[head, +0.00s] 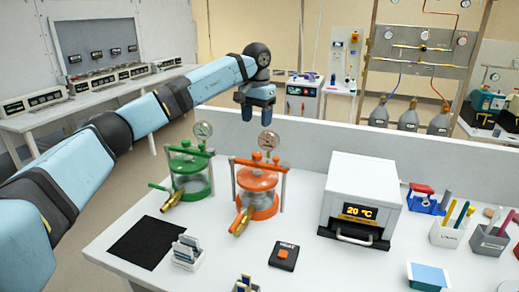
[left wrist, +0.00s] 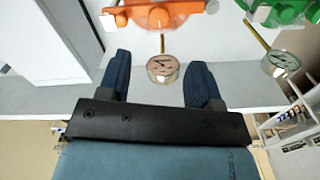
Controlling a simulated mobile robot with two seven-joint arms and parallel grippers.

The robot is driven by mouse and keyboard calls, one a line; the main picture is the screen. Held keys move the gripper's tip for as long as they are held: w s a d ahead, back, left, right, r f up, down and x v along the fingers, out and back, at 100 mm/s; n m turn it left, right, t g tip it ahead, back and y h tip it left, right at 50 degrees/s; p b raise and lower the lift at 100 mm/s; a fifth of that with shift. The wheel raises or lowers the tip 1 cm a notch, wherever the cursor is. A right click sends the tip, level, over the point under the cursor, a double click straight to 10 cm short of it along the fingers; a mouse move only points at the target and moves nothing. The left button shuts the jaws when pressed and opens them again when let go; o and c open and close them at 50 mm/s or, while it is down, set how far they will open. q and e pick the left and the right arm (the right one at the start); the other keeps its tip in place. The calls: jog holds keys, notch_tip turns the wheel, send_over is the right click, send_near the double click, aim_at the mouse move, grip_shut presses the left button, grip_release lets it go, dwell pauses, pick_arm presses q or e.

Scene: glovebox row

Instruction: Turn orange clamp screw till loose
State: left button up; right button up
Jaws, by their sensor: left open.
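The orange vessel (head: 257,183) stands on the white bench, with its orange clamp screw (head: 268,141) on top and a round pressure gauge (head: 269,140) at its back. In the left wrist view, the vessel's orange top (left wrist: 165,14) is at the upper edge, with its gauge (left wrist: 162,69) between my fingers in the picture. My left gripper (head: 257,114) is open and empty, with fingers pointing down, above and behind the orange vessel and apart from the screw. It also shows in the left wrist view (left wrist: 158,62). My right gripper is out of view.
A similar green vessel (head: 189,172) stands to the left of the orange one. A white oven (head: 361,197) reading 20 °C stands to the right. A dark mat (head: 143,242), a small rack (head: 187,251) and a black box with an orange button (head: 284,256) lie in front.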

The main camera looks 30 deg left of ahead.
aim_at(258, 153)
pick_arm(q)
jog(key=f, duration=1.1)
jog(key=shift+w+f, duration=0.15)
jog(key=shift+w, duration=0.05)
jog(key=c, duration=0.9)
